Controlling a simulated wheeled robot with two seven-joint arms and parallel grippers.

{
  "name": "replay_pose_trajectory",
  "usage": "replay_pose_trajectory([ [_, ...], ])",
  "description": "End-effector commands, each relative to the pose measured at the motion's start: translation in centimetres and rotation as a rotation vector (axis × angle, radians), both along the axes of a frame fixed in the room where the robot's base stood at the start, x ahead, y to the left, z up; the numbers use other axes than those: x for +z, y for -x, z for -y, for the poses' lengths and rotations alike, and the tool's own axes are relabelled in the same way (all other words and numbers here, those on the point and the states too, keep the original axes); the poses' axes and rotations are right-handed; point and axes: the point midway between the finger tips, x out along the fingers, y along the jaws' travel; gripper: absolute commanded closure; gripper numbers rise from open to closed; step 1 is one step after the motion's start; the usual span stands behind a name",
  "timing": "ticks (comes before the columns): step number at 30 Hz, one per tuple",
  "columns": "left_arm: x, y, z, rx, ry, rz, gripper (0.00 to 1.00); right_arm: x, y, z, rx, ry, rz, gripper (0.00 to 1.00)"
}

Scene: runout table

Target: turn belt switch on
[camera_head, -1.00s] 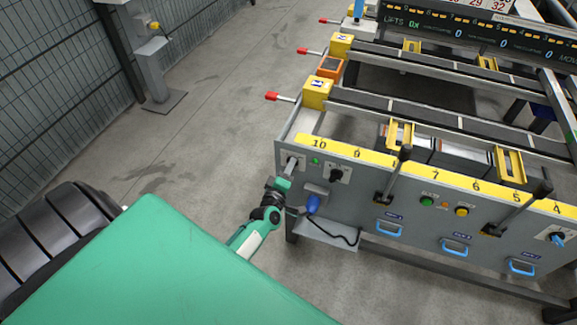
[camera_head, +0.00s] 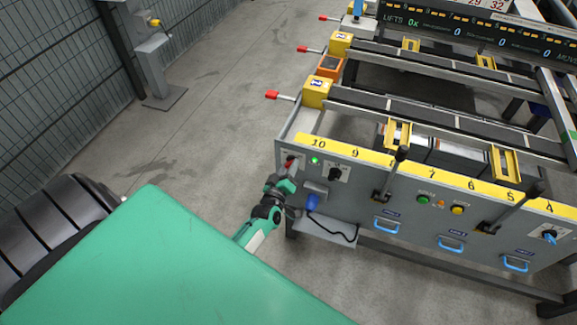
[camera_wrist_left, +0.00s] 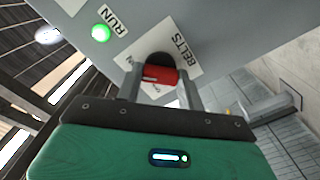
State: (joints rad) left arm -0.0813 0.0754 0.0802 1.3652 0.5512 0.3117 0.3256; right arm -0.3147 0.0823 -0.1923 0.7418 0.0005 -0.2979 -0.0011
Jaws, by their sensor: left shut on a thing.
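The belt switch (camera_wrist_left: 159,74) is a red handle on a dark round base, on a white plate marked BELTS, in the left wrist view. My left gripper (camera_wrist_left: 160,82) has one finger on each side of the red handle and is shut on it. In the head view my left gripper (camera_head: 288,174) is at the left end of the grey front panel (camera_head: 357,180), and a little red of the switch shows there. A round lamp (camera_wrist_left: 101,33) marked RUN beside the switch glows bright green. My right gripper is not in view.
On the panel stand a black knob (camera_head: 336,174), a blue scanner-like handle (camera_head: 313,202), a green button (camera_head: 424,199), upright black levers (camera_head: 400,165) and blue pull handles (camera_head: 386,226). Open floor (camera_head: 200,110) lies left of the table.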

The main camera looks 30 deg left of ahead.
Motion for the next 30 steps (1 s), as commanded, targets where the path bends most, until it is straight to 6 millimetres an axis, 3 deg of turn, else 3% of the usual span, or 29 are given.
replay_pose_trajectory([
  [9,-0.2,0.1,0.1,-0.001,-0.003,-0.004,0.85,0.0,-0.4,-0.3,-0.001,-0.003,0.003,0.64],
  [10,-0.2,0.1,0.1,-0.001,-0.003,-0.004,0.58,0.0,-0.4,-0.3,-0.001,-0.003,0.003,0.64],
  [13,-0.1,0.1,0.0,-0.001,-0.003,-0.004,0.40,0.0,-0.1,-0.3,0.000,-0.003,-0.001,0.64],
  [23,-0.1,0.2,0.1,-0.001,-0.002,-0.001,0.40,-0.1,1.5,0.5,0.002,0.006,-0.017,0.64],
  [30,-0.2,3.1,0.7,0.000,-0.002,-0.003,0.40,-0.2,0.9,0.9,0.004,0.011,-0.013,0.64],
])
